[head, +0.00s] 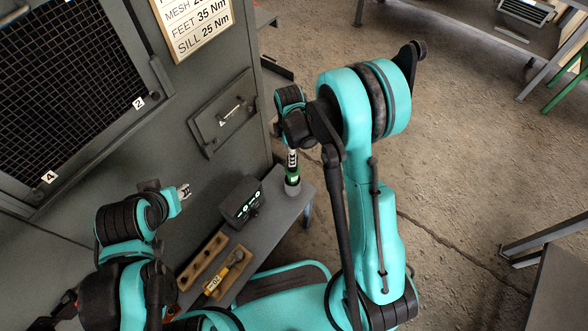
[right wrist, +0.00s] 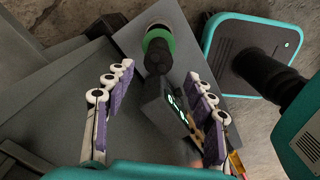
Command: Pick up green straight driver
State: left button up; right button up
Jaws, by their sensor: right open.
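The green straight driver (head: 293,181) stands upright near the right end of the grey bench, with a green band and a dark body. In the right wrist view the driver (right wrist: 158,42) shows its green ring and dark shaft beyond and between the fingers. My right gripper (head: 291,155) is directly above the driver. In its wrist view the gripper (right wrist: 155,95) is open, with a purple-padded finger on each side and nothing held. My left gripper (head: 184,191) is at the left, away from the driver, and its jaw state is unclear.
A black box with green displays (head: 242,202) stands on the bench (head: 275,222) left of the driver. A wooden block with holes (head: 203,260) and a yellow-and-black tool (head: 230,268) on wood lie nearer. A grey panel with mesh (head: 70,80) rises behind.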

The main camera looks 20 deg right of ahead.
jog(key=b, duration=0.3)
send_over(293, 175)
jog(key=w, duration=0.3)
jog(key=f, duration=0.6)
jog(key=shift+s+d, duration=0.2)
jog(key=shift+d, duration=0.1)
jog(key=shift+r+p, duration=0.1)
jog(key=shift+p, duration=0.2)
grip_shut()
